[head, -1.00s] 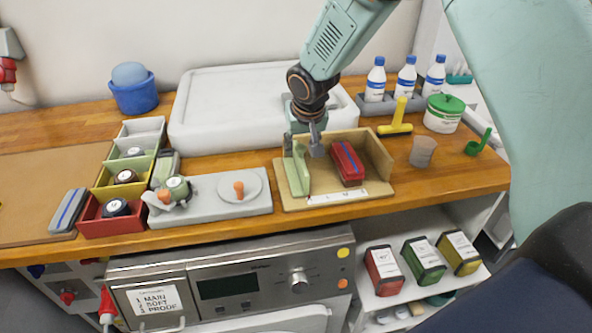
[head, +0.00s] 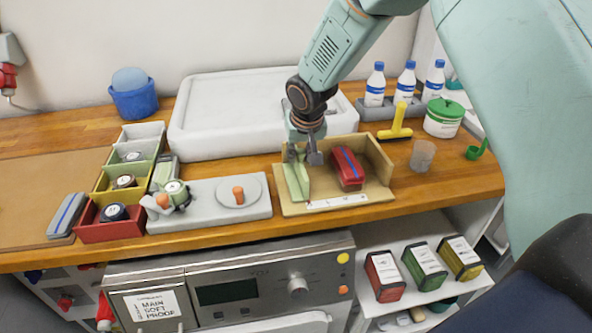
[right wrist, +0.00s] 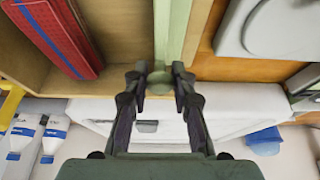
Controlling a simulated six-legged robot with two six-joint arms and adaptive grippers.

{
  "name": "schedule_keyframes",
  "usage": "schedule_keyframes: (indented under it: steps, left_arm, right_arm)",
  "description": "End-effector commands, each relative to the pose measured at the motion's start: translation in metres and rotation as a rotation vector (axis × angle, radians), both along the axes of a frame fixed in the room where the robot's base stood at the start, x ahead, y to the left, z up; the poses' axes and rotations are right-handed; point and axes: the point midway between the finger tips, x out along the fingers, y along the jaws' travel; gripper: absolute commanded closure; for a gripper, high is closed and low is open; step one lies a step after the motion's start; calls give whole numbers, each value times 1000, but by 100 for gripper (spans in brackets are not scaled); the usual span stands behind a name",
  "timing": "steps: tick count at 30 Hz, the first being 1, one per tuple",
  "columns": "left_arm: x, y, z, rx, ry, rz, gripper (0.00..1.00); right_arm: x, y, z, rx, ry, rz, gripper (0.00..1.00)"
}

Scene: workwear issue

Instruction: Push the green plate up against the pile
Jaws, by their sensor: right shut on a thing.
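The green plate (head: 297,183) stands upright near the left side of an open wooden tray (head: 325,206). The pile (head: 347,168), red folded cloth with a blue stripe, lies to its right in the tray. A strip of bare tray floor shows between plate and pile. My right gripper (head: 303,157) is shut on the plate's upper edge towards the back. In the right wrist view the fingertips (right wrist: 160,78) close on both sides of the plate (right wrist: 173,30), and the pile (right wrist: 58,35) lies apart at upper left. My left gripper is not in view.
The tray's wooden walls (head: 378,160) rise at the back and right. A yellow-handled tool (head: 398,122) and a translucent cup (head: 422,156) stand to the right.

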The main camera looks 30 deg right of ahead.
Motion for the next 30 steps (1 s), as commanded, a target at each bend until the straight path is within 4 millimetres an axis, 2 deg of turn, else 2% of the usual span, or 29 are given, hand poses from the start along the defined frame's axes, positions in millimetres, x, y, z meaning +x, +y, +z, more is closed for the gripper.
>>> schedule_keyframes:
  steps: [8, 30]
  left_arm:
    - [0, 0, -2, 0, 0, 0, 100]
    - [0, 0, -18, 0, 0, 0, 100]
  right_arm:
    - [-1, -3, 0, 1, -1, -1, 90]
    - [-11, -47, 0, 2, -4, -2, 90]
